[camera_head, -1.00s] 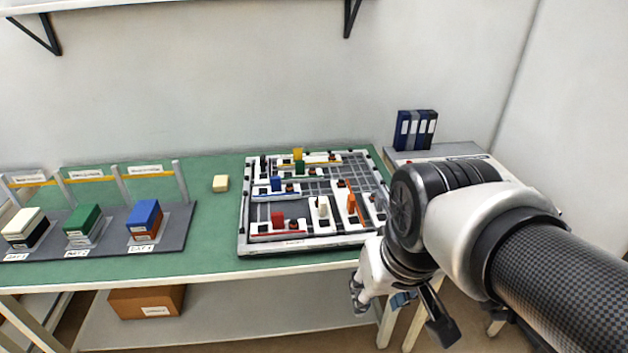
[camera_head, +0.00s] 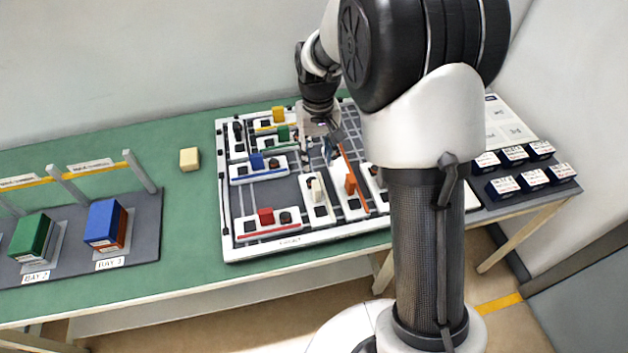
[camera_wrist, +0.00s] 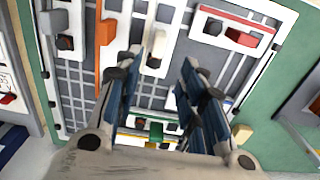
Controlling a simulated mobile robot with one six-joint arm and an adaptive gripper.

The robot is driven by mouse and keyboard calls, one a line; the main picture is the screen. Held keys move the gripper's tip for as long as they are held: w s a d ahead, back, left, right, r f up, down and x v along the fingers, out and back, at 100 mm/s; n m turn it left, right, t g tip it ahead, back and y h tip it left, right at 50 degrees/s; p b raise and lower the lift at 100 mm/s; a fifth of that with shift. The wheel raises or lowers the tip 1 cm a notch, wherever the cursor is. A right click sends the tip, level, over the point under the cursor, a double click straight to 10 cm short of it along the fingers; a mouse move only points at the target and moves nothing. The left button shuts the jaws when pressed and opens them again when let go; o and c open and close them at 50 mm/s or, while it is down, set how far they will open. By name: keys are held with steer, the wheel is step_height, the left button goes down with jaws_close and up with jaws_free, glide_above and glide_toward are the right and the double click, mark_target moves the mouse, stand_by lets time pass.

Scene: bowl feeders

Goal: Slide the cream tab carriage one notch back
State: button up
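The cream tab carriage (camera_head: 319,208) is a white block with a cream upright tab and a dark knob. It sits in the front part of the slotted board (camera_head: 240,250), between the red-tab and orange-tab carriages. In the wrist view the cream tab carriage (camera_wrist: 160,30) shows at top centre, just past the left fingertip. My gripper (camera_head: 325,150) is above the board, behind the cream tab carriage in the head view. In the wrist view its blue-padded fingers (camera_wrist: 172,62) are apart with nothing held between them. Whether a fingertip touches the carriage is unclear.
The orange-tab carriage (camera_head: 350,198) stands close on the right, the red-tab carriage (camera_head: 268,222) on the left, and the blue-tab carriage (camera_head: 257,170) behind left. Green (camera_head: 283,135) and yellow (camera_head: 278,115) tabs are farther back. A loose cream block (camera_head: 189,159) lies on the green table.

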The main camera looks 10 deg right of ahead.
mark_target(317, 187)
step_height(317, 187, down, 16)
steer(key=b, duration=0.4)
steer(key=shift+r, duration=0.15)
jaws_close()
stand_by(0.5)
